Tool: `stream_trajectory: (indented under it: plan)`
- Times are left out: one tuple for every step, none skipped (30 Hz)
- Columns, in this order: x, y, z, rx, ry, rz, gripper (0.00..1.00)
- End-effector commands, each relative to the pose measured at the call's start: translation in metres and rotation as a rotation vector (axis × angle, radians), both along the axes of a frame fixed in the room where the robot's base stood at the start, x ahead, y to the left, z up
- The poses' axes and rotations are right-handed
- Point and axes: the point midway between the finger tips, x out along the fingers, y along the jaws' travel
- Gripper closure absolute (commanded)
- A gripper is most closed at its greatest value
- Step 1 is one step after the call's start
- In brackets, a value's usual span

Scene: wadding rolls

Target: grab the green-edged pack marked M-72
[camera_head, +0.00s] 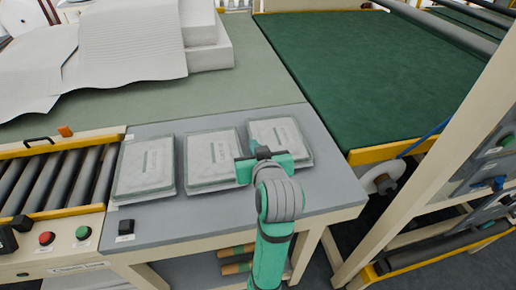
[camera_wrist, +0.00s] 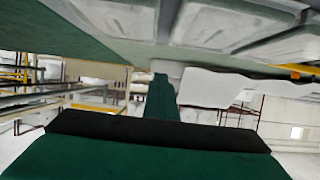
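Three flat, clear-wrapped pale packs lie in a row on the grey table: a left pack (camera_head: 146,168), a middle pack (camera_head: 208,160) and a right pack (camera_head: 284,134). Their printed marks are too small to read, so I cannot tell which is M-72. Greenish print or edging shows faintly. My gripper (camera_head: 260,153) is over the gap between the middle and right packs, covering the right pack's near left corner. No pack is visibly held. In the wrist view, green and black gripper parts fill the bottom, and packs (camera_wrist: 215,22) show along the top. The finger gap is unclear.
A roller conveyor (camera_head: 55,180) with buttons adjoins the table on the left. White wadding sheets (camera_head: 125,45) lie on the surface behind. A green belt (camera_head: 375,75) with yellow edging is at the right, beside a beige frame (camera_head: 440,165). The table's near strip (camera_head: 185,220) is mostly clear.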

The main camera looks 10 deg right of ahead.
Motion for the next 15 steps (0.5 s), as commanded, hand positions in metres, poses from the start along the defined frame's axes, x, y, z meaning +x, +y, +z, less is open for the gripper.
stream_trajectory:
  plan:
    - [-0.0019, -0.0012, 0.0021, 0.0, 0.0, -0.002, 1.0]
    - [-0.0029, -0.0018, 0.0029, 0.001, 0.0, -0.004, 1.0]
    - [-0.0041, -0.0028, 0.0039, 0.0, 0.001, -0.005, 1.0]
    - [-0.0049, -0.0036, 0.0046, 0.0, 0.0, -0.007, 1.0]
    - [-0.0054, -0.0044, 0.0051, 0.0, 0.0, -0.008, 1.0]
    - [-0.0059, -0.0054, 0.0057, 0.0, 0.0, -0.01, 1.0]
    - [-0.0063, -0.0061, 0.0059, 0.0, 0.0, -0.011, 1.0]
    - [-0.0066, -0.0066, 0.0061, 0.0, 0.0, -0.012, 1.0]
    - [-0.0067, -0.0071, 0.0062, 0.0, 0.0, -0.013, 1.0]
    - [-0.0068, -0.0079, 0.0062, 0.001, 0.0, -0.014, 1.0]
    - [-0.0069, -0.0084, 0.0063, 0.001, 0.0, -0.014, 1.0]
    - [-0.0069, -0.0088, 0.0062, 0.0, 0.0, -0.015, 1.0]
    - [-0.0069, -0.009, 0.0062, 0.0, 0.0, -0.015, 1.0]
    - [-0.0069, -0.0091, 0.0062, 0.0, 0.0, -0.015, 1.0]
    - [-0.0069, -0.0091, 0.0062, 0.0, 0.0, -0.015, 0.99]
